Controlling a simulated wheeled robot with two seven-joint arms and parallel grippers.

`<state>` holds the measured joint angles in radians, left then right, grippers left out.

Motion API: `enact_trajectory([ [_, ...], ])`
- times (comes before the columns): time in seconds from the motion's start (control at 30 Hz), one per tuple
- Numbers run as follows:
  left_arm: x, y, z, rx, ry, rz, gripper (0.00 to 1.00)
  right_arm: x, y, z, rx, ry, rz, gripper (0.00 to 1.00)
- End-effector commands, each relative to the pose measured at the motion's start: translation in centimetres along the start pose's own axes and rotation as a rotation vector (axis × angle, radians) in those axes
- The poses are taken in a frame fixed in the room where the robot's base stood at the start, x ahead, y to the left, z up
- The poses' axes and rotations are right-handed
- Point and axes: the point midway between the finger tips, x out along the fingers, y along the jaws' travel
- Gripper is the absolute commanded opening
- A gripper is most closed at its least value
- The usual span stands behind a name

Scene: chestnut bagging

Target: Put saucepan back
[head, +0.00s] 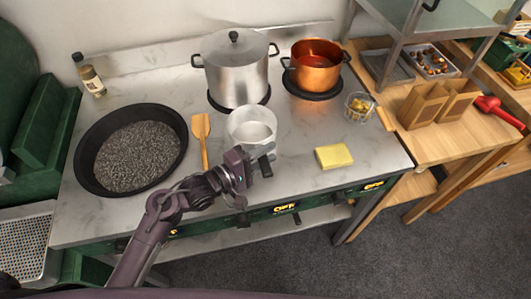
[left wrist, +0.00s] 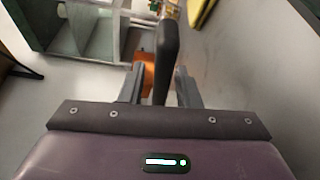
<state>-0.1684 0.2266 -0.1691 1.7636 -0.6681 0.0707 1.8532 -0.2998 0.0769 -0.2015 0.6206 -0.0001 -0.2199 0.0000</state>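A pale metal saucepan (head: 250,124) sits on the counter's front middle, in front of the large steel pot. A dark handle (head: 266,166) shows at its near side, next to my left gripper (head: 252,172). In the left wrist view, a black upright handle (left wrist: 166,58) stands between the two fingers of my left gripper (left wrist: 158,88). The fingers are apart, with a visible gap on the handle's left side. The saucepan's bowl cannot be made out in the left wrist view. My right gripper is not in view.
A steel pot (head: 236,70) and a copper pot (head: 315,66) stand on black burners behind. A black pan of dark grains (head: 88,182) and a wooden spatula (head: 202,135) lie left. A yellow sponge (head: 333,156) and a small glass (head: 359,106) are right. The front right counter is mostly clear.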

Motion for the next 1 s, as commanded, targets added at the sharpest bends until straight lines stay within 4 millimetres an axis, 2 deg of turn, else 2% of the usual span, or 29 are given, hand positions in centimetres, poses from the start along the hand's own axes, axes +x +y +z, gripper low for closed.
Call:
enact_trajectory([
  [0.37, -0.2, 0.3, 0.0, 0.000, 0.001, -0.001, 0.33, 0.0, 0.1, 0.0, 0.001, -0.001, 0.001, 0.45],
  [0.47, -1.4, 0.1, 0.0, -0.001, 0.002, -0.002, 0.33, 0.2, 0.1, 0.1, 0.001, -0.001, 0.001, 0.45],
  [0.8, -8.6, 0.0, 0.0, 0.000, 0.002, -0.004, 0.33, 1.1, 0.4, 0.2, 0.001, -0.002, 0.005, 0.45],
  [1.0, -11.2, 0.1, 0.1, -0.001, 0.000, -0.001, 0.33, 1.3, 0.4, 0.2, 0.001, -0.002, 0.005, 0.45],
])
